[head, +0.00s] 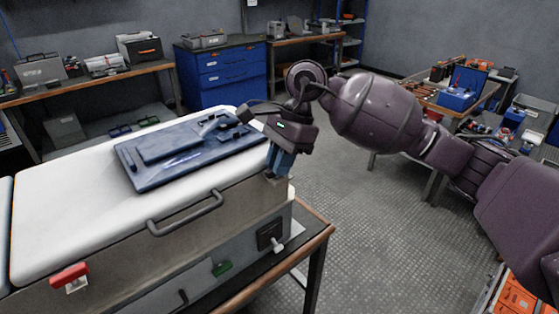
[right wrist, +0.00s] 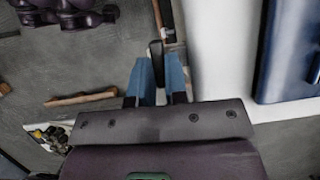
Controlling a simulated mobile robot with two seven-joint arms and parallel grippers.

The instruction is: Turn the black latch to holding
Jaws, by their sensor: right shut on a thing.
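The black latch (right wrist: 155,48) is a small dark piece on the end of the case, between my right gripper's fingertips in the right wrist view. In the head view it is mostly hidden behind the blue fingers. My right gripper (head: 276,172) reaches down to the near right upper corner of the grey case (head: 130,244) with the white lid (head: 70,206). Its two blue fingers, which also show in the right wrist view (right wrist: 159,66), are closed on the latch. The latch's exact angle cannot be told. My left gripper is not in view.
A blue panel (head: 185,165) lies on the lid near the gripper. A dark handle (head: 185,214) and a red latch (head: 69,275) are on the case's front. A dark fitting with a pale knob (head: 278,246) sits lower. The floor (head: 340,215) to the right is clear.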

